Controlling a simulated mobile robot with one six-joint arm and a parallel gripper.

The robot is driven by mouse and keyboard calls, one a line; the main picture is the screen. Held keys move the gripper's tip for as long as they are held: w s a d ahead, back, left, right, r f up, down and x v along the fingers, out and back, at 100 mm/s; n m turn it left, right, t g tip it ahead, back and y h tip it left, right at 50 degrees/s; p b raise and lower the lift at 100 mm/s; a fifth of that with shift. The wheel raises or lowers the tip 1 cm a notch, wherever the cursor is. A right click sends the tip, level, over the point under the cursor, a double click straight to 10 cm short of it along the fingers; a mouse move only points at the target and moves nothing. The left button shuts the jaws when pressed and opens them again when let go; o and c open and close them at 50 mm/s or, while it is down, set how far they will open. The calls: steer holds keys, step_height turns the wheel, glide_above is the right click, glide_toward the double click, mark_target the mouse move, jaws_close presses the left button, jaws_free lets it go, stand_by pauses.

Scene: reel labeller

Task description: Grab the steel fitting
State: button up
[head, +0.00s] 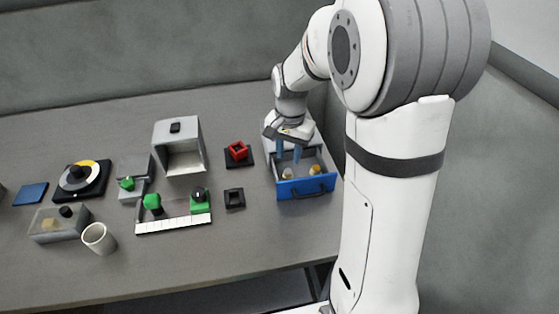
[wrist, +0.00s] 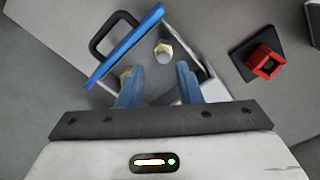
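The blue-fronted drawer (head: 300,188) is open, and two small fittings are in it. The paler, grey-topped fitting, which looks like the steel one (head: 287,173), is on the left in the head view. It also shows in the wrist view (wrist: 163,50), just beyond my fingertips and between their lines. The more yellow, brass-coloured fitting (head: 315,169) is on the right; in the wrist view it (wrist: 125,76) is partly hidden by my left-hand finger. My gripper (head: 288,158) points down over the drawer, its blue fingers apart and nothing between them.
The drawer's black handle (head: 317,196) faces the table's front. A red square part on a black base (head: 237,151) and a black square holder (head: 234,198) stand left of the drawer. A grey open box (head: 181,150) is further left.

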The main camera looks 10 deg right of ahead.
mark_target(288, 170)
steer(key=shift+w+f+m, duration=0.3)
steer(key=shift+w+f, duration=0.3)
steer(key=shift+f, duration=0.3)
steer(key=f, duration=0.3)
steer(key=f+p, duration=0.1)
steer(key=f, duration=0.3)
steer(key=shift+w+d+f, duration=0.15)
steer(key=shift+d+f, duration=0.05)
steer(key=shift+f, duration=0.1)
steer(key=shift+c, duration=0.4)
steer(key=c, duration=0.6)
steer(key=shift+o, duration=0.2)
